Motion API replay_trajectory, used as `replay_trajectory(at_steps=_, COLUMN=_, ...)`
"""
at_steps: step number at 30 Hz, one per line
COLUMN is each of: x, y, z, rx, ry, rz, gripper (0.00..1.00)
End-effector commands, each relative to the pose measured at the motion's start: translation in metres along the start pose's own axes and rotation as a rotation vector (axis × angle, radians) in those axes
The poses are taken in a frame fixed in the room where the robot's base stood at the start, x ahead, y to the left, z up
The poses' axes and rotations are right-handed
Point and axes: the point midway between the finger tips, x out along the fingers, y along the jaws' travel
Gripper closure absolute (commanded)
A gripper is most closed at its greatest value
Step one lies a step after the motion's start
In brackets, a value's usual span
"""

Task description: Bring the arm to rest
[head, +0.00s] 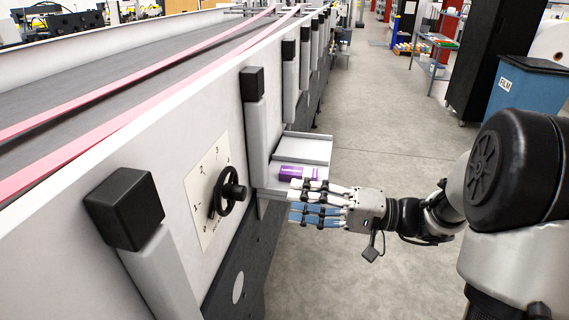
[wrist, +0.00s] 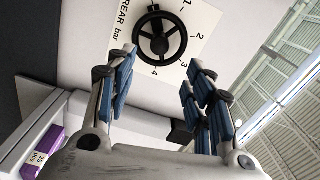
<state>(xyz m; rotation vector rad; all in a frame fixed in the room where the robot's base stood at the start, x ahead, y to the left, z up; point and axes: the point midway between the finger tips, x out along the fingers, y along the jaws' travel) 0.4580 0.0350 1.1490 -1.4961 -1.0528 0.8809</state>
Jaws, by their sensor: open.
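My gripper (head: 294,203) is open and empty. Its fingers point left toward the machine's side wall, and my arm stretches in from the right. In the wrist view the two sets of blue-padded fingers (wrist: 160,66) stand apart with nothing between them. A black handwheel (head: 228,193) on a numbered plate lies to the left of the fingertips, and they appear apart from it. The wheel also shows in the wrist view (wrist: 159,36), beyond the fingertips, on a plate reading "REAR bar".
A purple box (head: 298,173) lies on a small grey shelf (head: 304,147) just behind my fingers. The long machine (head: 165,135) with pink belts fills the left. A blue bin (head: 530,90) stands at the right behind my arm. The grey floor (head: 375,130) between is clear.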

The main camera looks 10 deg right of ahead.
Motion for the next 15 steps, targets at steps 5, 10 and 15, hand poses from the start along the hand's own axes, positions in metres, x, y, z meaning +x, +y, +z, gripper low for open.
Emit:
replay_trajectory(at_steps=5, x=0.013, y=-0.006, z=0.027, rx=0.023, ry=-0.086, rz=0.077, gripper=0.52)
replay_trajectory(at_steps=10, x=0.028, y=-0.008, z=0.108, rx=0.063, ry=-0.295, rz=0.360, gripper=0.52)
replay_trajectory(at_steps=15, x=0.006, y=0.006, z=0.180, rx=0.031, ry=-0.411, rz=0.741, gripper=0.52)
